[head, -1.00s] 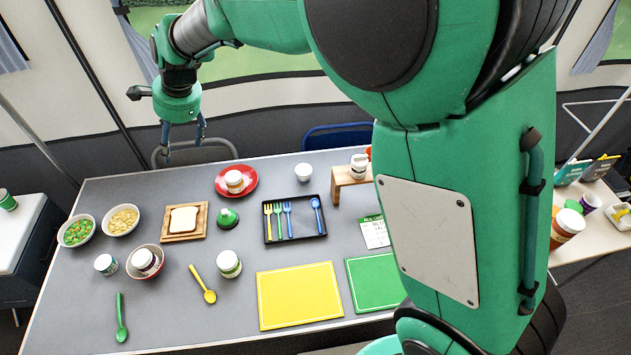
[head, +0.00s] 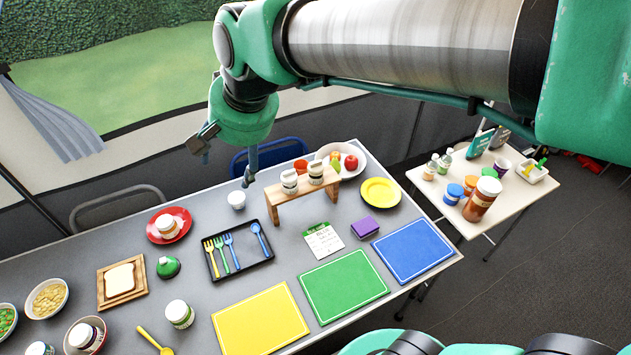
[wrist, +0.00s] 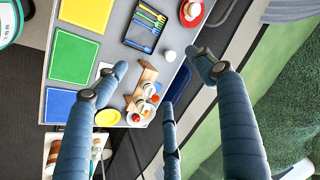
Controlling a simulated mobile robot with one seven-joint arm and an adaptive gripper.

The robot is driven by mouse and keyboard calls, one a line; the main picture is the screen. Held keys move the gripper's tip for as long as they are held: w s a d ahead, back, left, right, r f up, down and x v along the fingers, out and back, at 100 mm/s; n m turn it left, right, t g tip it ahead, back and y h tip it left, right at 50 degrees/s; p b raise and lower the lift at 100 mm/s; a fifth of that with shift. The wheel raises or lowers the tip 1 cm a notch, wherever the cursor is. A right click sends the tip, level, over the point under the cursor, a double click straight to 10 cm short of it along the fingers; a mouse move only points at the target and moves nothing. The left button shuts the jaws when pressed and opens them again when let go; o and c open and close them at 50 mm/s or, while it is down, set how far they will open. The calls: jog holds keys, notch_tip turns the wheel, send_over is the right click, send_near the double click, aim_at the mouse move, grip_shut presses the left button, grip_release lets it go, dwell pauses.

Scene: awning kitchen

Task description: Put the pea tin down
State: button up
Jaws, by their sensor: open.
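My gripper (head: 227,168) is open and empty, high over the back of the table near the white cup (head: 236,200). In the wrist view my gripper's fingers (wrist: 160,76) are spread apart with nothing between them. Two white-lidded labelled tins (head: 289,181) (head: 316,171) stand upright on the wooden riser (head: 300,190); the riser also shows in the wrist view (wrist: 149,73). Another white-lidded tin with a green band (head: 180,313) stands on the grey table at the front left. The labels are too small to tell which is the pea tin.
Yellow (head: 240,332), green (head: 342,295) and blue (head: 410,258) boards lie bare along the front.

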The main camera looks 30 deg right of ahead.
jog(key=s+d+f+n+t+h, duration=0.1)
jog(key=s+d+f+n+h, duration=0.1)
jog(key=s+d, duration=1)
jog(key=s+f+n, duration=0.1)
jog(key=s, duration=0.3)
jog(key=shift+d+n, duration=0.35)
jog(key=shift+n, duration=0.05)
jog(key=shift+f, duration=0.1)
